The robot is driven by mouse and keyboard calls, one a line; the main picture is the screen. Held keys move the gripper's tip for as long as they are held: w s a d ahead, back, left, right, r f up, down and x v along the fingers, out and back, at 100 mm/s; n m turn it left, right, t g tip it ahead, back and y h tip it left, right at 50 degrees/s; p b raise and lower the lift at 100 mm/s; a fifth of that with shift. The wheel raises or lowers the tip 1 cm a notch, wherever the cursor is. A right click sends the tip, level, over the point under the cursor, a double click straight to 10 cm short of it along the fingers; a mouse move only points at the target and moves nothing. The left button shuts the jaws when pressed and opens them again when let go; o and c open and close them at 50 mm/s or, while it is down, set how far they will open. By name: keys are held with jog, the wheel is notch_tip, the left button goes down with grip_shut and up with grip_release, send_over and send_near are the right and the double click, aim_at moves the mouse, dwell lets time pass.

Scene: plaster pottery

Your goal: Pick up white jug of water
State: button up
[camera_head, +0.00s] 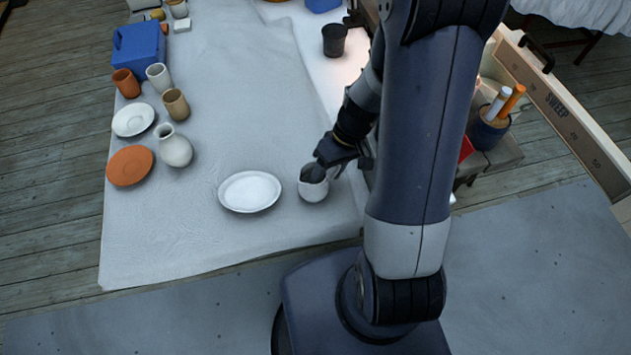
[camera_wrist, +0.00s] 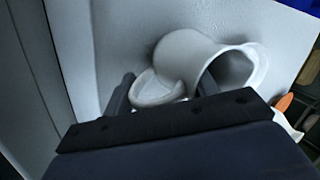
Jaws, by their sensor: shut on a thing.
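The white jug (camera_head: 313,191) stands on the cloth-covered table near its right front, beside a white plate. In the wrist view the jug (camera_wrist: 186,54) lies just past the fingers, with its dark mouth turned right and its looped handle between the fingers. My gripper (camera_head: 322,170) reaches it from above and hides part of its top. In the wrist view my gripper (camera_wrist: 165,92) is shut on the jug at the handle side; the exact contact is partly hidden. I cannot see any water inside.
The white plate (camera_head: 249,191) lies close left of the jug. A round white vase (camera_head: 176,151), an orange plate (camera_head: 130,166), a white saucer (camera_head: 133,120) and several cups stand farther left. A dark cup (camera_head: 334,40) stands at the back. The table's front middle is clear.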

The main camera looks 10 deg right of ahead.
jog(key=shift+c, duration=0.9)
jog(key=shift+r, duration=0.2)
jog(key=shift+r, duration=4.85)
